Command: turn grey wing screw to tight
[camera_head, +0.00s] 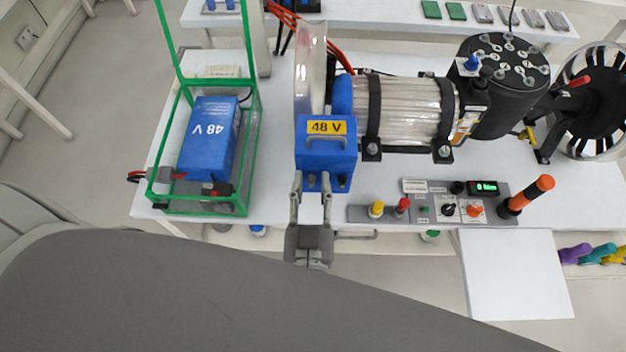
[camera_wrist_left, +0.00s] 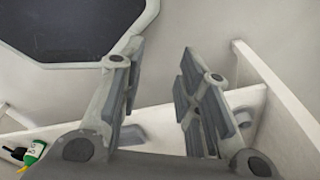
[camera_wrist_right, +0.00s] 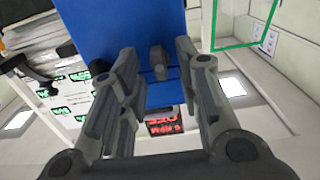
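The grey wing screw (camera_wrist_right: 157,62) shows in the right wrist view against the blue face of the 48 V box (camera_wrist_right: 115,30). In the head view the blue 48 V box (camera_head: 326,150) sits at the left end of the clear cylinder, with small dark knobs at its lower edge. My right gripper (camera_head: 311,182) is at that edge. In the right wrist view its fingers (camera_wrist_right: 156,50) are open on either side of the wing screw, with gaps showing. My left gripper (camera_wrist_left: 160,60) is open and empty in the left wrist view; it does not show in the head view.
A green frame (camera_head: 256,150) holds another blue 48 V box (camera_head: 209,135) at the left. A control panel (camera_head: 430,212) with knobs and an orange-tipped handle (camera_head: 530,193) lies right of my right gripper. A black motor (camera_head: 500,100) stands farther right.

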